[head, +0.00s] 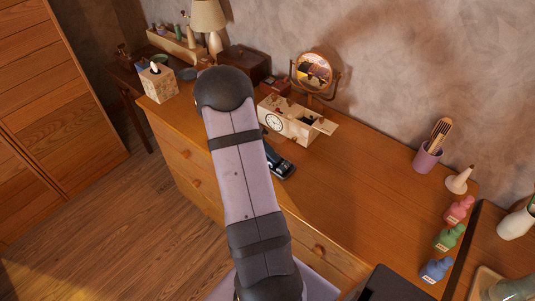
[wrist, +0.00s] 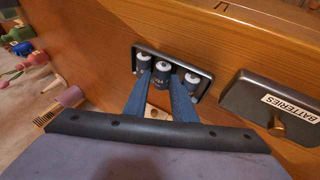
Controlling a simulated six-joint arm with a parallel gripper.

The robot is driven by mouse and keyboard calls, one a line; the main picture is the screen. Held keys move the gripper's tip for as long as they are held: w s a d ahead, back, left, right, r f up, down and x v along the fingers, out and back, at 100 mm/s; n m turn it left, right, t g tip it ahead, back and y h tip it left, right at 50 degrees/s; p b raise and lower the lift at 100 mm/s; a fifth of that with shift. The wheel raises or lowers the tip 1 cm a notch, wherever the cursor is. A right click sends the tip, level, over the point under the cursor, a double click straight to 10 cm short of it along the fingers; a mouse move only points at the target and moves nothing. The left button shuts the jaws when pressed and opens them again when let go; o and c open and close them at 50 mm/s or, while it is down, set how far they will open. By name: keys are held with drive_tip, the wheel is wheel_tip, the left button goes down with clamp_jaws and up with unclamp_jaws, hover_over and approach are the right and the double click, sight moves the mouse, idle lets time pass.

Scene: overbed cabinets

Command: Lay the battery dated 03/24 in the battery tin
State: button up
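In the wrist view, a dark open tin (wrist: 205,95) holds small dark batteries with pale tops: a left one (wrist: 121,62), a middle one (wrist: 161,75) and a right one (wrist: 192,81). They stand upright in a row. I cannot read any date. My gripper (wrist: 160,80) has its two blue fingers on either side of the middle battery, with little or no gap. I cannot tell whether they press on it. A dark lid-like piece (wrist: 245,98) labelled BATTERIES, with a brass knob, lies to the right.
Right are a pink cup of brushes (head: 428,158) and coloured bottles (head: 447,237). A tissue box (head: 158,84) is left. The middle right is clear.

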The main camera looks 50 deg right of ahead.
drive_tip(key=shift+r+p, duration=0.6)
drive_tip(key=shift+r, duration=0.75)
drive_tip(key=o, duration=0.6)
drive_tip(key=shift+c, duration=0.2)
drive_tip(key=shift+r+p, duration=1.15)
drive_tip(key=shift+r, duration=0.85)
